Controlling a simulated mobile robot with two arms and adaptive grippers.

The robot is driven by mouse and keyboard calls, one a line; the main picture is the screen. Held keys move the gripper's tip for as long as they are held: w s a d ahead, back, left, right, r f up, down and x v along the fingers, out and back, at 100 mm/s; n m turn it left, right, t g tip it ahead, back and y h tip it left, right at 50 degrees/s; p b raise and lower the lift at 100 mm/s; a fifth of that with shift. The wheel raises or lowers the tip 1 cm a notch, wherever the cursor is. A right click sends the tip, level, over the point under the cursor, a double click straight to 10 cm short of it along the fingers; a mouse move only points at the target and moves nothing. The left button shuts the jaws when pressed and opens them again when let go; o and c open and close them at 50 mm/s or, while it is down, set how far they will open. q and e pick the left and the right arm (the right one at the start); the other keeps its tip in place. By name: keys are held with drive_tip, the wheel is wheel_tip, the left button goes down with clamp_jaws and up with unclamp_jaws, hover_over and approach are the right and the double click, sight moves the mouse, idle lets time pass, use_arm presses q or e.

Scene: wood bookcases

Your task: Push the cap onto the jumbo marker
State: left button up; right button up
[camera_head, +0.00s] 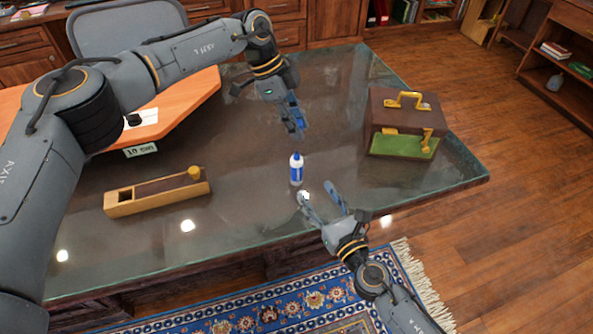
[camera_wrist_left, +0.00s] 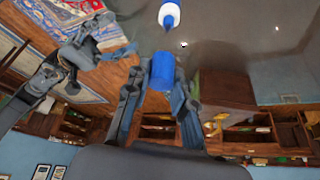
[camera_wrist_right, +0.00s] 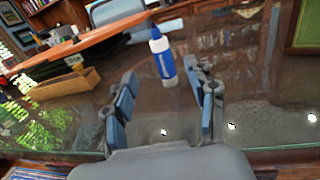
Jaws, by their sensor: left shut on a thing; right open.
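The jumbo marker (camera_head: 296,171) is white with a blue band and stands upright on the glass-topped desk. A dark blue nib shows at its top in the right wrist view (camera_wrist_right: 155,33). My left gripper (camera_head: 296,124) is shut on the blue cap (camera_wrist_left: 162,72), above and behind the marker and apart from it. The cap is mostly hidden by the fingers in the head view. My right gripper (camera_head: 317,191) is open and empty, low in front of the marker, with its fingers pointing toward it. The marker stands beyond the fingertips.
A brown case with gold handles (camera_head: 377,104) stands at the right of the desk. A long wooden box with a sliding lid (camera_head: 155,196) lies at the left. An orange desktop (camera_head: 192,94) and a grey chair (camera_head: 130,30) are behind. The glass around the marker (camera_head: 245,185) is clear.

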sight(299, 166)
drive_tip(key=x, duration=1.1)
drive_tip(key=shift+w+a+f, duration=0.1)
drive_tip(key=shift+w+a, duration=0.1)
drive_tip(key=shift+w, duration=0.05)
clamp_jaws()
